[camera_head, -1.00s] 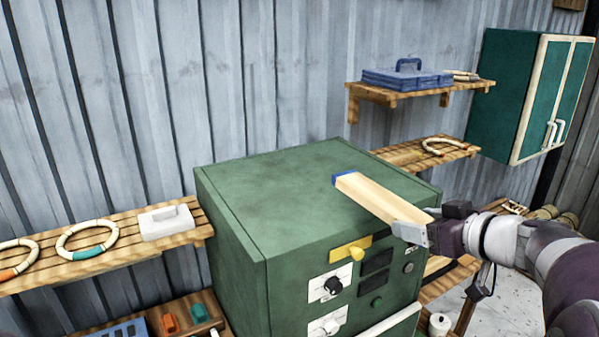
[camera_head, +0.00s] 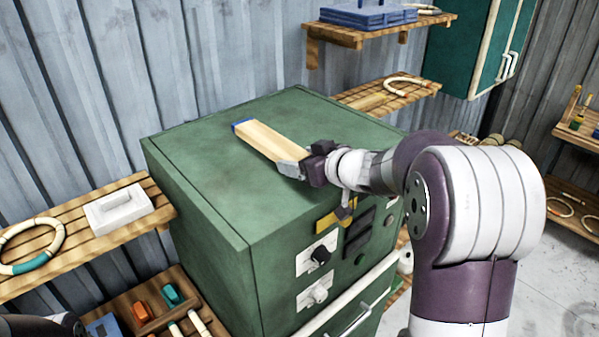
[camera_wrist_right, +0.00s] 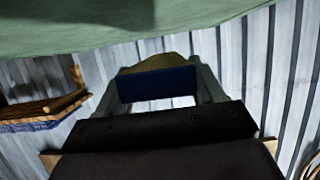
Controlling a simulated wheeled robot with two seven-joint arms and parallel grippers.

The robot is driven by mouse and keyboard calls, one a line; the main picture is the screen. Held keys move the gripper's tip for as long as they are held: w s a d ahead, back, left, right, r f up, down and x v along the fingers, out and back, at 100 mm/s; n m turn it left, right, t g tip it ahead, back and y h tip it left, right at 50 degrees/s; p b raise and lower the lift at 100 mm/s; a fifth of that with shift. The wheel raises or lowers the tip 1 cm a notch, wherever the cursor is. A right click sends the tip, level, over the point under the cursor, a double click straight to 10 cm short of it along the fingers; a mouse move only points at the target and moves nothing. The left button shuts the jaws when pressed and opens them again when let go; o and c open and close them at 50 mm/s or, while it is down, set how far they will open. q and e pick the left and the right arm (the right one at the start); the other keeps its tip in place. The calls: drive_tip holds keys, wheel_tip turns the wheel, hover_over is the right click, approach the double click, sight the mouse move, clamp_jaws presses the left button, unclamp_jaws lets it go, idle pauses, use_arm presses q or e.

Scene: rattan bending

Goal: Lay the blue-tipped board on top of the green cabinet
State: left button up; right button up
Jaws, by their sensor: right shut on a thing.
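The board (camera_head: 264,141) is pale wood with a blue tip (camera_head: 243,127) at its far left end. My right gripper (camera_head: 297,168) is shut on its near end. The board lies over the top of the green cabinet (camera_head: 200,150); I cannot tell whether it touches it. In the right wrist view the blue tip (camera_wrist_right: 157,85) shows between the fingers, and the green cabinet top (camera_wrist_right: 130,30) fills the upper part. My left gripper is out of view.
A slatted shelf (camera_head: 100,232) at left holds a white block (camera_head: 118,207) and a ring (camera_head: 30,246). A wall shelf (camera_head: 375,30) at the back holds a blue case (camera_head: 368,14). A teal wall cupboard (camera_head: 455,55) hangs behind right. The cabinet top's left half is clear.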

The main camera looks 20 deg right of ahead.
sight(299, 189)
drive_tip(key=f, duration=0.1)
drive_tip(key=w+f, duration=0.1)
drive_tip(key=f, duration=0.2)
drive_tip(key=shift+w+a+f, duration=0.1)
drive_tip(key=shift+w+a, duration=0.1)
drive_tip(key=shift+a, duration=0.15)
drive_tip(key=shift+s+d, duration=0.3)
drive_tip(key=shift+s, duration=0.35)
drive_tip(key=shift+w+a+f, duration=0.2)
drive_tip(key=shift+w+f, duration=0.15)
drive_tip(key=shift+f, duration=0.05)
drive_tip(key=shift+f+b, duration=0.2)
drive_tip(key=shift+b, duration=0.1)
drive_tip(key=o, duration=1.3)
drive_tip(key=shift+s+d, duration=0.1)
drive_tip(key=shift+s, duration=0.1)
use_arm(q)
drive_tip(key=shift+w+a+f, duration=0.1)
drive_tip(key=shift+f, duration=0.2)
